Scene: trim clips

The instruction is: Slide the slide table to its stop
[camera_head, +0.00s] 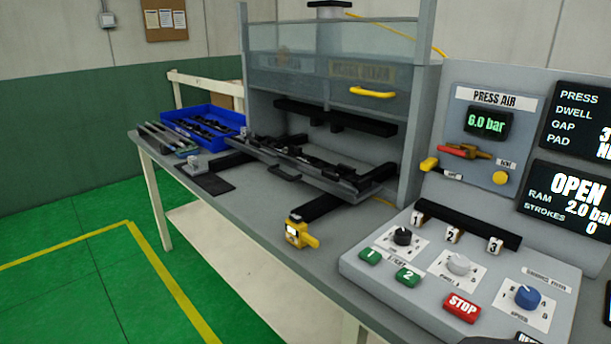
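The slide table (325,186) is a long grey plate bearing black trim parts, at the mouth of the press. Its front edge juts out over the bench, and its back part lies under the black press bar (335,117). Black rails run from under it toward the bench's front edge, one at the right (317,208) and one at the left (231,160). A yellow block with a knob (298,234) sits at the front end of the right rail, apart from the slide table. I cannot tell which part is the stop. My gripper is not in view.
A clear guard with a yellow handle (372,92) is raised above the opening. A blue bin (206,125) of black parts stands at the left. The control panel (450,278) with buttons and dials fills the right. The green floor before the bench is clear.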

